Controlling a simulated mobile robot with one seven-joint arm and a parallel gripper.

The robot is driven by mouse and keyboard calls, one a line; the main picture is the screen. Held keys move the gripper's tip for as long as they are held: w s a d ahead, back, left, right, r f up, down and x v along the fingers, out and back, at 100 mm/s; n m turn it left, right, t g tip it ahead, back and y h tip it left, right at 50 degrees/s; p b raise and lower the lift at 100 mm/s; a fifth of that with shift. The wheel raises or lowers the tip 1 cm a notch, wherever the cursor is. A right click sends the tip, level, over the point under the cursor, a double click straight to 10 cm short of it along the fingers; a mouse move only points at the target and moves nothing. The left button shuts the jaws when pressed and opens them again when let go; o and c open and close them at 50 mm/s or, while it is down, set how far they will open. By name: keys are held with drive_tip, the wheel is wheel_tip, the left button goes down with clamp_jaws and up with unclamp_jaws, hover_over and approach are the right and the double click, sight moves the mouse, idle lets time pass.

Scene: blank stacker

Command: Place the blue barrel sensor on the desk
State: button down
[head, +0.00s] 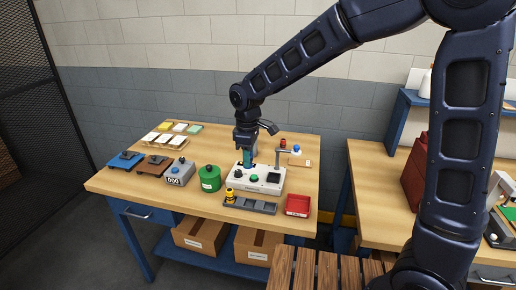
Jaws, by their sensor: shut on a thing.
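My gripper (247,151) points down over the white device (262,187) on the wooden desk (218,146). It is shut on a small teal-blue upright piece (247,160), which looks like the blue barrel sensor. The piece is partly hidden by the fingers, and I cannot tell whether its lower end touches the white device. The white device has a green button and a dark panel on top.
On the desk stand a green canister (209,180), a grey counter box (179,174), a yellow-black piece (229,195), a dark tray (252,205) and a red tray (298,206). A blue-topped white piece (296,150) stands behind.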

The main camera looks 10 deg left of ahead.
drive_tip(key=f, duration=1.7)
drive_tip(key=shift+w+f, duration=0.2)
drive_tip(key=shift+f, duration=0.15)
drive_tip(key=shift+f, duration=0.2)
